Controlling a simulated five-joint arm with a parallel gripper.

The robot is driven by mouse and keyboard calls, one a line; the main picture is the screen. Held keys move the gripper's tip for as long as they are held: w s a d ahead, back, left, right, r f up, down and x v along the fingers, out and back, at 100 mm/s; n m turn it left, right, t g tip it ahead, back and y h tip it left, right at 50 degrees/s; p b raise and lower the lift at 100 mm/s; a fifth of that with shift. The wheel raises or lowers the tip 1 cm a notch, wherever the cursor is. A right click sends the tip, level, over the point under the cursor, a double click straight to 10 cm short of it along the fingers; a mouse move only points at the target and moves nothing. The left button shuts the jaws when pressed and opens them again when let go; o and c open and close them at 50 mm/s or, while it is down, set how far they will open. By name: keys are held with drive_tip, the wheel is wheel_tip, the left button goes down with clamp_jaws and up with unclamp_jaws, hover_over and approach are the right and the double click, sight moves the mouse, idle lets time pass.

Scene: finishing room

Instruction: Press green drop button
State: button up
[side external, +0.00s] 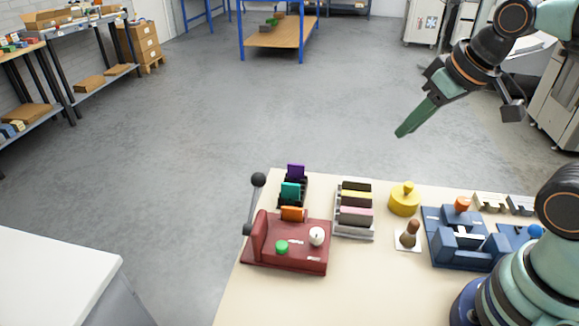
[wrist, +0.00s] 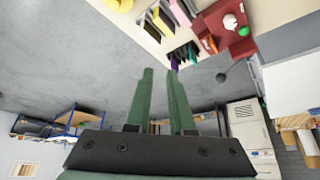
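The green button (side external: 281,247) is a small round cap on the sloping top of a dark red machine (side external: 300,257) at the table's left front. In the wrist view the green button (wrist: 244,31) shows at the upper right on the red machine (wrist: 238,44). A white round knob (side external: 317,236) sits to its right, and a black ball-topped lever (side external: 257,200) stands at the machine's left. My gripper (side external: 400,134) is high above and beyond the table's back edge, far from the button. In the wrist view its green fingers (wrist: 159,71) stand apart with nothing between them.
On the table (side external: 240,292) are a rack of coloured cards (side external: 292,190), a tray of blocks (side external: 354,210), a yellow weight (side external: 404,200), a brown-handled stamp (side external: 409,236) and a blue fixture (side external: 459,249). The air between my gripper and the machine looks clear.

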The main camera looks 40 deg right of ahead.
drive_tip(key=shift+c, duration=0.3)
clamp_jaws()
